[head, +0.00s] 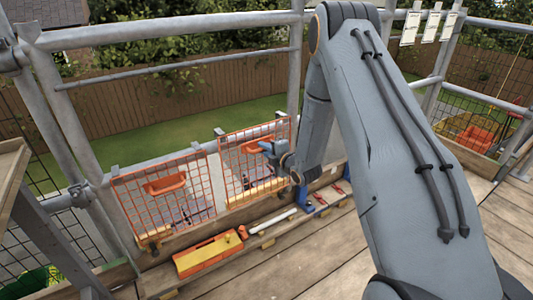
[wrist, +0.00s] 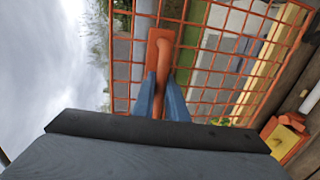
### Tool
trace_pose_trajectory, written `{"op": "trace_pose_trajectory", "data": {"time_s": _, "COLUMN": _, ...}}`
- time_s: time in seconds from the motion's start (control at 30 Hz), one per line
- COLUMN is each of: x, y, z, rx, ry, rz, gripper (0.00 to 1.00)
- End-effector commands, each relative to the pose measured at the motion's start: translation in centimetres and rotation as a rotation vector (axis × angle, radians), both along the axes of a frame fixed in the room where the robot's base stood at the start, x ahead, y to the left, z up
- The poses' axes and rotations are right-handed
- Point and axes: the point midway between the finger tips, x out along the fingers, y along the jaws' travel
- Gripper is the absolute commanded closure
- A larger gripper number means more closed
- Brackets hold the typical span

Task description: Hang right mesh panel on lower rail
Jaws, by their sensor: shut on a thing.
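The right mesh panel (head: 237,176) is an orange wire grid, upright beside the left mesh panel (head: 196,202) in the head view. My gripper (head: 268,147) is at the right panel's upper part. In the wrist view, the blue fingers of my gripper (wrist: 161,88) are shut on the panel's orange handle (wrist: 160,42), with the mesh (wrist: 205,55) spreading to the right.
A grey upper rail (head: 170,30) and a thinner rail (head: 180,68) cross above the panels. On the planks below lie a yellow and orange case (head: 207,255), a white tube (head: 276,220) and red tools (head: 320,200). Open planks (head: 310,260) lie in front.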

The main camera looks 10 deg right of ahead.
Motion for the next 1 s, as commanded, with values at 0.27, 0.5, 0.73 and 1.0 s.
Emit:
{"op": "trace_pose_trajectory", "data": {"time_s": 0.27, "x": 1.6, "y": 0.5, "z": -0.3, "rx": -0.001, "ry": -0.001, "rz": 0.0, "gripper": 1.0}}
{"op": "trace_pose_trajectory", "data": {"time_s": 0.5, "x": 1.5, "y": 0.5, "z": -1.8, "rx": 0.001, "ry": -0.002, "rz": 0.0, "gripper": 1.0}}
{"op": "trace_pose_trajectory", "data": {"time_s": 0.73, "x": 1.5, "y": 0.5, "z": -3.2, "rx": 0.0, "ry": -0.001, "rz": 0.0, "gripper": 1.0}}
{"op": "trace_pose_trajectory", "data": {"time_s": 1.0, "x": 1.5, "y": 0.5, "z": -3.9, "rx": 0.0, "ry": -0.002, "rz": 0.0, "gripper": 1.0}}
